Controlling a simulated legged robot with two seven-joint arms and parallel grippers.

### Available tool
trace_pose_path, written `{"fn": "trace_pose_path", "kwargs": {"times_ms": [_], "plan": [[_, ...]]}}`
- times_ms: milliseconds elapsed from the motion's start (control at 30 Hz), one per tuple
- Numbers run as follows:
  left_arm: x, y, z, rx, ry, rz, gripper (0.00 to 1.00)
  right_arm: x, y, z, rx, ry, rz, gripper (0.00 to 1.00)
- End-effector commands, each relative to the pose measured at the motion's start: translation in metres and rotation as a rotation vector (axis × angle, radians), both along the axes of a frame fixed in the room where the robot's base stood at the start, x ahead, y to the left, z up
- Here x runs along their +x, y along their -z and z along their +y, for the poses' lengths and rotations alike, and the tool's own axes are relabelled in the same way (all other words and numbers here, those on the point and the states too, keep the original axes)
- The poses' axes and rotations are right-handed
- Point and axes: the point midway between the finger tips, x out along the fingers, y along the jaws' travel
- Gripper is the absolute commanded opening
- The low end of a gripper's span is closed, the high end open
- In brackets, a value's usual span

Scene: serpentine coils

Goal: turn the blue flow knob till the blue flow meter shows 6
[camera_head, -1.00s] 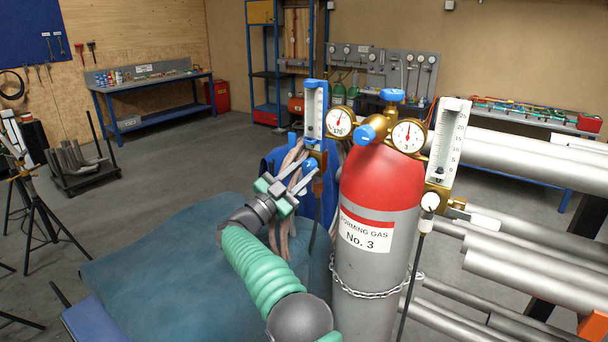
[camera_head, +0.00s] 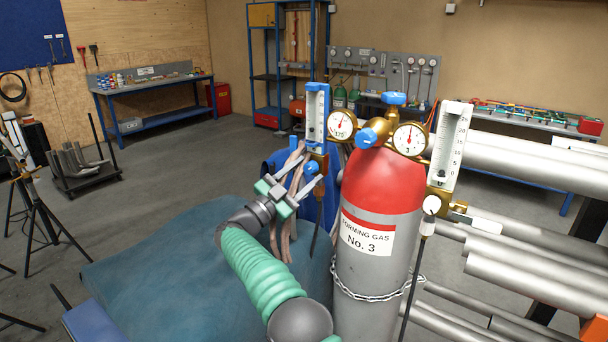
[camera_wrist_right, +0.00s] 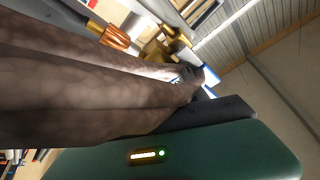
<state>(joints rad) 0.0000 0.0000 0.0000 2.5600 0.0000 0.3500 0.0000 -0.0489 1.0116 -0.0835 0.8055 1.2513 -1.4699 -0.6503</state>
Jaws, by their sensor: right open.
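The blue flow meter (camera_head: 317,112) is an upright clear tube in a blue frame, left of the red-topped gas cylinder. Its scale is too small to read. The blue flow knob (camera_head: 312,167) sits on the brass fitting below it. My right gripper (camera_head: 311,170) comes up from below, with its open fingers reaching either side of the knob. I cannot tell whether they touch it. My left gripper is out of view.
The gas cylinder (camera_head: 377,235), marked No. 3, stands right of my arm, with a chain (camera_head: 375,295) around it. Two round gauges (camera_head: 341,125) and a white flow meter (camera_head: 451,145) are on top. Steel pipes (camera_head: 530,270) lie at right. A blue-green surface (camera_head: 170,270) lies at left.

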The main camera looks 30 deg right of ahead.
Motion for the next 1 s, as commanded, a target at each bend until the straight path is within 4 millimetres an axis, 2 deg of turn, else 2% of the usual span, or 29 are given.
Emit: {"fn": "trace_pose_path", "kwargs": {"times_ms": [133, 233, 700, 833, 1000], "plan": [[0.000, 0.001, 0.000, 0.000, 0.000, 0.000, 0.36, 0.000, 0.002, 0.002, 0.000, 0.000, 0.000, 0.51], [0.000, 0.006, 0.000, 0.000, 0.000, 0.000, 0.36, -0.002, 0.007, 0.014, 0.001, -0.002, 0.001, 0.51], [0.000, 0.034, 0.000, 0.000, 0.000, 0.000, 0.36, -0.023, 0.053, 0.131, 0.000, -0.004, 0.002, 0.51], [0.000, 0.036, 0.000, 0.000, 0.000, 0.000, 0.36, -0.027, 0.059, 0.150, 0.000, -0.001, 0.001, 0.51], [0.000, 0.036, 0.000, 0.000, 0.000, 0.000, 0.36, -0.029, 0.060, 0.156, 0.000, 0.000, 0.001, 0.51]]}}
